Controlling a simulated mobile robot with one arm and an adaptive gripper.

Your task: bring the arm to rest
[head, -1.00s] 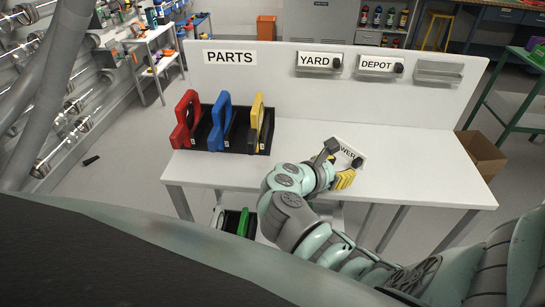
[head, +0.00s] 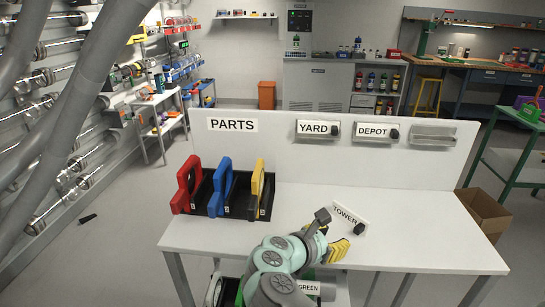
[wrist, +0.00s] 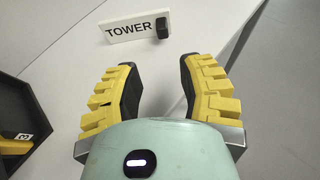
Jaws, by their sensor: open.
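My gripper (head: 338,250) is over the front middle of the white table (head: 400,220), with its yellow-backed fingers close to the TOWER sign. In the wrist view my gripper (wrist: 160,92) has its two fingers spread wide with nothing between them. The white TOWER sign (head: 344,214) with a black knob lies tilted on the table just beyond the fingers. The sign also shows in the wrist view (wrist: 131,30), ahead of the fingertips and apart from them.
A black rack (head: 228,205) at the table's left holds red (head: 188,185), blue (head: 220,187) and yellow (head: 257,182) handled parts. YARD (head: 317,129) and DEPOT (head: 376,132) signs hang on the back panel beside an empty holder (head: 433,135). The table's right side is clear.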

